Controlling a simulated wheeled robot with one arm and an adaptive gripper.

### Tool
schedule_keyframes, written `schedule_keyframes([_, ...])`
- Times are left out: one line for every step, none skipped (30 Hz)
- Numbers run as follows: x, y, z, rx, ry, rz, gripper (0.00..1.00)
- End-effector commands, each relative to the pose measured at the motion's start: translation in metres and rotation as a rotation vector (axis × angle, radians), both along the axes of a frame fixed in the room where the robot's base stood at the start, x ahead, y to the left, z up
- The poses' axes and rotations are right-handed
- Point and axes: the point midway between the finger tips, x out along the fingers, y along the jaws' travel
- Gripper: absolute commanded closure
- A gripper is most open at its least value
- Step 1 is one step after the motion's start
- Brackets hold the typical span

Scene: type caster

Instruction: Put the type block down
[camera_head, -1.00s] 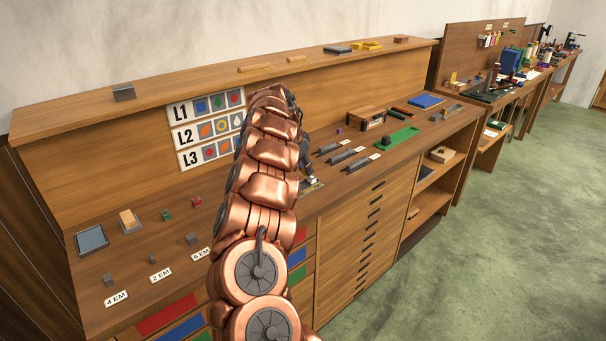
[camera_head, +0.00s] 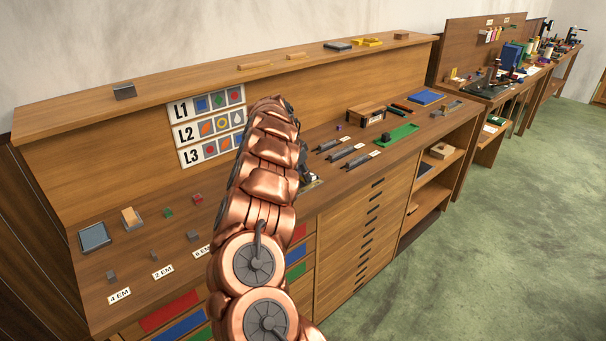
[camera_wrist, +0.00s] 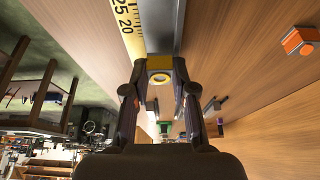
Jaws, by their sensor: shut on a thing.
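In the wrist view my gripper (camera_wrist: 160,90) has its two fingers closed on the sides of the type block (camera_wrist: 160,78). A yellow ruler strip (camera_wrist: 128,22) with numbers and a grey metal channel (camera_wrist: 163,25) lie just beyond the block. I cannot tell whether the block touches them. In the head view my copper arm hides most of the gripper and the block.
An orange block (camera_wrist: 300,40) sits at right in the wrist view. In the head view, small grey blocks (camera_head: 112,277) stand behind labels on the bench at left. Grey bars (camera_head: 344,154) and a green tray (camera_head: 397,137) lie to the right of my arm. Cards (camera_head: 208,125) hang behind.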

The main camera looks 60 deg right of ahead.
Motion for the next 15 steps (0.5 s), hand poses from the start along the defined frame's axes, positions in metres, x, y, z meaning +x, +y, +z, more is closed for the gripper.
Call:
schedule_keyframes([0.0002,0.0000,-0.0021,0.000,0.000,0.000,1.00])
schedule_keyframes([0.0002,-0.0001,-0.0024,0.000,-0.001,0.000,1.00])
schedule_keyframes([0.0002,-0.0001,-0.0030,0.000,-0.001,0.000,1.00])
schedule_keyframes([0.0002,-0.0001,-0.0035,0.000,-0.001,0.000,1.00])
schedule_keyframes([0.0002,-0.0001,-0.0040,0.000,-0.001,0.000,1.00])
schedule_keyframes([0.0002,0.0000,-0.0046,0.000,-0.001,0.000,1.00])
schedule_keyframes([0.0003,0.0000,-0.0051,0.000,-0.001,0.000,1.00])
schedule_keyframes([0.0002,0.0000,-0.0056,0.000,-0.001,0.000,1.00])
schedule_keyframes([0.0003,-0.0001,-0.0062,0.000,-0.001,0.000,1.00])
schedule_keyframes([0.0002,0.0000,-0.0066,0.000,-0.001,0.000,1.00])
schedule_keyframes([0.0003,0.0000,-0.0072,0.000,-0.001,0.000,1.00])
schedule_keyframes([0.0002,0.0000,-0.0078,0.000,-0.001,0.000,1.00])
schedule_keyframes([0.0002,0.0001,-0.0084,0.000,-0.001,0.000,1.00])
schedule_keyframes([0.0002,0.0002,-0.0091,0.000,0.000,0.000,1.00])
schedule_keyframes([0.0002,0.0002,-0.0100,0.001,0.000,0.000,1.00])
